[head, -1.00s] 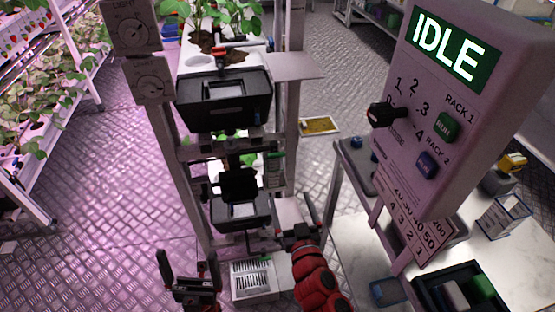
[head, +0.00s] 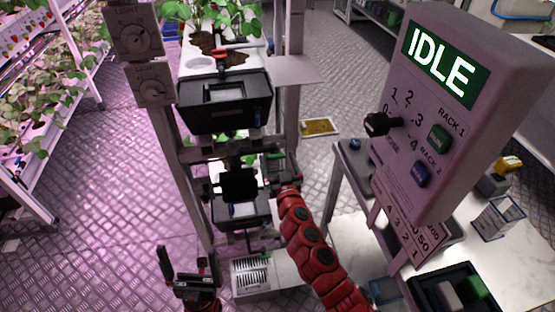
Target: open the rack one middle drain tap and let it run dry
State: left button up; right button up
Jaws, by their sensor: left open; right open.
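Rack one (head: 291,120) stands upright in the middle of the head view. Its middle level carries a black tray end (head: 258,210) with a white label and a dark block (head: 239,185) in front. I cannot clearly make out the middle drain tap among the dark parts there. My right gripper (head: 270,178) is open, at the right side of this middle level, beside the dark block. Whether it touches anything is unclear. My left gripper (head: 186,268) is open and empty, low in front of the rack at the left.
A control box (head: 400,180) reading IDLE stands close at the right, above a bench (head: 355,235). The upper black tray end (head: 255,115) is above my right gripper. A white slotted drain box (head: 285,272) is low at the rack's foot. Floor is open at left.

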jog(key=shift+w, duration=0.2)
jog(key=c, duration=1.4)
